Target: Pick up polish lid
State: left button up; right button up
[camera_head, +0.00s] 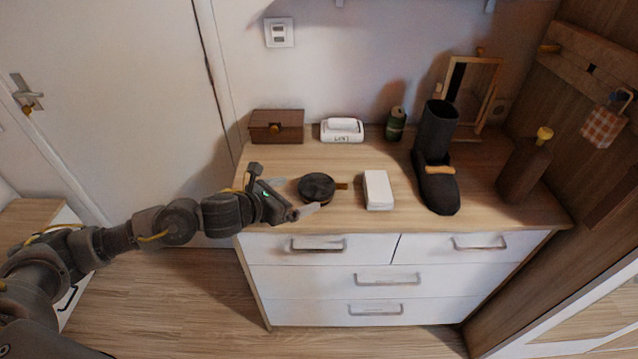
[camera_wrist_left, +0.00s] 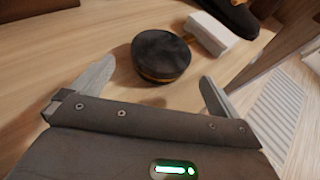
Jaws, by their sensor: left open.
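The polish lid (camera_head: 316,187) looks like a round, dark, flat tin top on the wooden dresser top. In the left wrist view the dark round piece (camera_wrist_left: 160,55) has a thin gold band near its bottom edge; whether lid and tin are separate there I cannot tell. My left gripper (camera_head: 296,193) is open just left of it. In the left wrist view the two fingers (camera_wrist_left: 155,92) are spread wide, with the round piece ahead of and between their tips, apart from both. My right gripper is not in view.
A white box (camera_head: 378,190) lies close to the right of the lid, with a small brass piece (camera_head: 342,186) between. A black boot (camera_head: 437,165) and brown bottle (camera_head: 524,168) stand farther right. A wooden box (camera_head: 276,127), lint container (camera_head: 342,131) and green can (camera_head: 396,124) line the back.

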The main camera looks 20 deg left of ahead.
aim_at(311, 189)
pick_arm(q)
jog(key=shift+w+d+f, duration=0.15)
jog(key=shift+w+d, duration=0.05)
jog(key=shift+w, duration=0.25)
jog(key=shift+w+d, duration=0.2)
jog(key=p+x, duration=0.2)
jog(key=x, duration=0.1)
jog(key=shift+w+d, duration=0.3)
jog(key=shift+w+d+f, duration=0.2)
jog(key=shift+w+f, duration=0.05)
jog(key=shift+w, duration=0.1)
jog(key=c, duration=0.7)
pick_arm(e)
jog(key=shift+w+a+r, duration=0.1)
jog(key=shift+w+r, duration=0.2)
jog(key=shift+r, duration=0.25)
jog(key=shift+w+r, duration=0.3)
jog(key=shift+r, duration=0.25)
